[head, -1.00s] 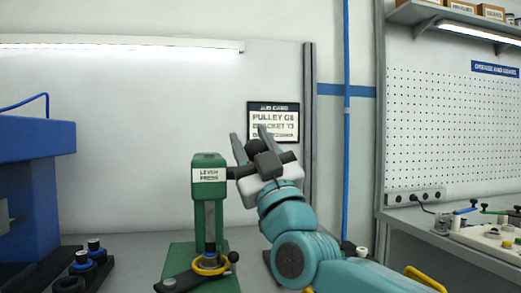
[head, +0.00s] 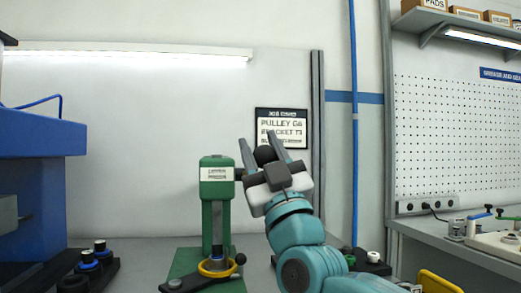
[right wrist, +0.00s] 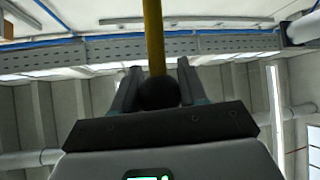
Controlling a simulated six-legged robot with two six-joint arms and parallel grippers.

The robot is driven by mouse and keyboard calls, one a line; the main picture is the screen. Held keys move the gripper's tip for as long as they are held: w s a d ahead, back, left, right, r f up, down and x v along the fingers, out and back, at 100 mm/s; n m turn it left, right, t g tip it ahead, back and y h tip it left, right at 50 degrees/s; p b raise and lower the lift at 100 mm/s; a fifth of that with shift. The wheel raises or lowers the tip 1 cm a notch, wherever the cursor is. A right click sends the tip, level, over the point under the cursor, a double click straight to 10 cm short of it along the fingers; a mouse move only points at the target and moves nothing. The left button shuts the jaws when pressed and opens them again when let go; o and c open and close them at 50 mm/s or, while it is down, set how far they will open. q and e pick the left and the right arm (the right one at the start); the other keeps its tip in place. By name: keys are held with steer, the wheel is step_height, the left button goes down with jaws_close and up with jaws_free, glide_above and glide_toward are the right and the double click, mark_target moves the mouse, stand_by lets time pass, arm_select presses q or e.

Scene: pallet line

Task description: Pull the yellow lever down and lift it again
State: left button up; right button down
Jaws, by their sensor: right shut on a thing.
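The green lever press (head: 217,195) stands left of my right gripper, with a label on its head. My right gripper (head: 263,152) is beside the press head, fingers pointing up, shut on a black ball knob (head: 265,156). In the right wrist view, the knob (right wrist: 158,93) sits between the fingers of the gripper (right wrist: 155,90), and the yellow lever (right wrist: 154,38) runs up from it. The yellow shaft is hidden in the head view. My left gripper is out of view.
A blue machine (head: 40,185) stands at the left, with black and blue parts (head: 100,247) near it. A job card (head: 281,128) hangs behind my gripper. A side bench (head: 450,249) with small items is at the right.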

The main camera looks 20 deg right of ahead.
steer(key=c, duration=1)
jaws_free()
steer(key=shift+w+a+f, duration=0.1)
steer(key=shift+w+f, duration=0.15)
steer(key=shift+f, duration=0.25)
steer(key=shift+c, duration=0.2)
steer(key=o, duration=0.4)
steer(key=shift+w, duration=0.1)
steer(key=shift+s+r, duration=0.2)
steer(key=shift+s, duration=0.05)
steer(key=shift+s+f, duration=0.2)
steer(key=shift+f, duration=0.2)
steer(key=s, duration=0.1)
steer(key=s+f, duration=0.1)
steer(key=shift+s+d+f, duration=0.2)
steer(key=shift+s, duration=0.2)
steer(key=s+p, duration=0.1)
steer(key=s, duration=0.9)
steer(key=shift+s+d, duration=0.15)
steer(key=shift+s, duration=0.15)
steer(key=shift+f, duration=0.1)
